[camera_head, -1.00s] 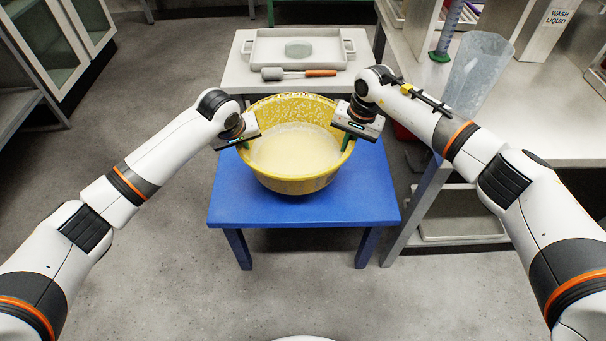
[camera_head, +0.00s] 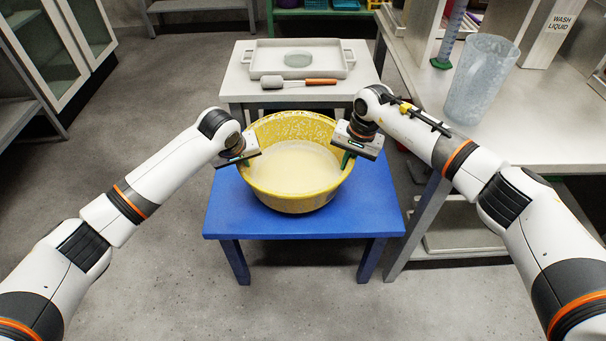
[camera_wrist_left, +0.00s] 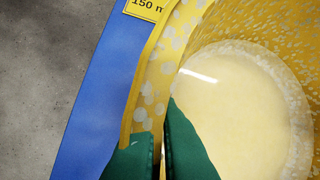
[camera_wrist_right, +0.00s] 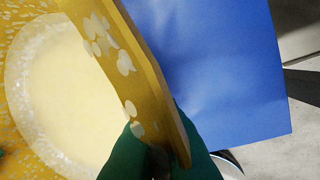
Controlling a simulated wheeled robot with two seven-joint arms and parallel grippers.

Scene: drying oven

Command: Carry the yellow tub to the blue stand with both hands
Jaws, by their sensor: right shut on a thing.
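The yellow tub (camera_head: 295,200), speckled white near its rim and filled with pale liquid, is upright over the middle of the blue stand (camera_head: 225,215). I cannot tell whether its base touches the top. My left gripper (camera_head: 240,160) is at the tub's left rim. In the left wrist view its green fingers (camera_wrist_left: 163,140) are close together astride the tub wall (camera_wrist_left: 160,90). My right gripper (camera_head: 347,157) is shut on the right rim. In the right wrist view its fingers (camera_wrist_right: 160,155) have the wall (camera_wrist_right: 125,65) between them.
Behind the stand, a grey table (camera_head: 238,80) holds a white tray (camera_head: 262,65) and a wooden-handled tool (camera_head: 300,83). At right, a counter (camera_head: 530,130) bears a clear jug (camera_head: 480,80). Floor is free in front and at left.

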